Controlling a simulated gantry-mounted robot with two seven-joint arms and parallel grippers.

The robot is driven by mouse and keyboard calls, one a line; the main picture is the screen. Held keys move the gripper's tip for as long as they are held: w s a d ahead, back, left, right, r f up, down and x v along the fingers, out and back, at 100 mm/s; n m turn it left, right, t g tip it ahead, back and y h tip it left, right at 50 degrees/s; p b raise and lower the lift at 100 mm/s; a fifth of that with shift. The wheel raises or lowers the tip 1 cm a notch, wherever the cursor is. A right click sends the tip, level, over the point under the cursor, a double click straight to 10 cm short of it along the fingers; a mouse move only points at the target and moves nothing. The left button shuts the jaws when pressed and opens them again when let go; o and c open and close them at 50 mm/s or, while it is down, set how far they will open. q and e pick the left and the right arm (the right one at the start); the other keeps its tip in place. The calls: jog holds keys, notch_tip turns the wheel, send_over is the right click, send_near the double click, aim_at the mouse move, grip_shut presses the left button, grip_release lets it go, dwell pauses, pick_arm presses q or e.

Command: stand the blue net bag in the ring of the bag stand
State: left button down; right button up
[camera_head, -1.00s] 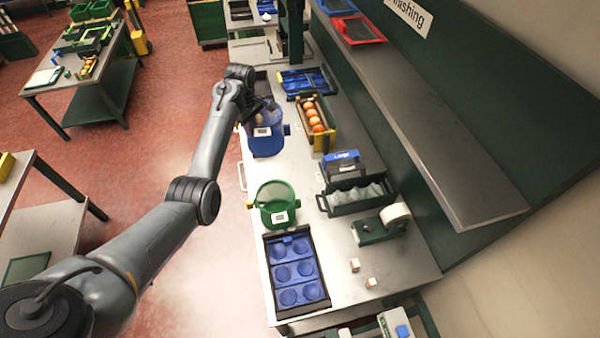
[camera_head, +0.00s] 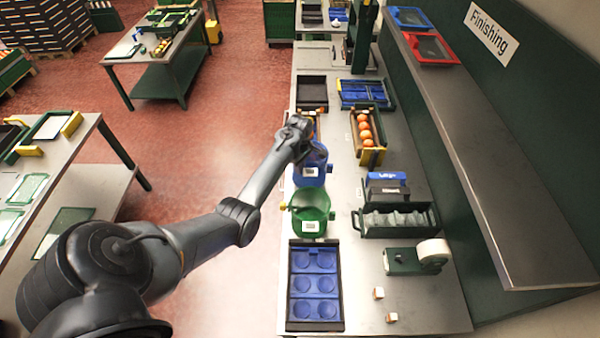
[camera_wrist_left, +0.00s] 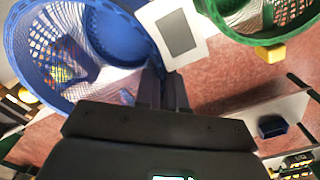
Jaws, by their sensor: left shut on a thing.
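The blue net bag (camera_head: 313,165) is in the head view above the work table, just behind the green net container (camera_head: 310,212). My left gripper (camera_head: 304,141) is at its upper rim. In the left wrist view the gripper's fingers (camera_wrist_left: 162,84) are shut on the rim of the blue bag (camera_wrist_left: 45,100), beside its white label. The bag's open mesh mouth faces the camera. The green mesh rim (camera_wrist_left: 262,36) with a yellow clip shows close on the right, apart from the blue bag. I cannot make out the stand's ring apart from the green container. My right gripper is not in view.
A blue tray with round hollows (camera_head: 315,285) lies in front of the green container. A crate of oranges (camera_head: 367,138), a dark rack (camera_head: 395,220) and a tape dispenser (camera_head: 418,257) stand to the right. A long shelf (camera_head: 460,140) overhangs the right side.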

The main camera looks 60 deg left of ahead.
pick_arm(q)
notch_tip(320, 180, down, 4)
jog(key=shift+r, duration=0.1)
dwell(0.4)
jog(key=shift+f, duration=0.2)
jog(key=c, duration=1.2)
grip_release()
jog(key=shift+r, duration=0.1)
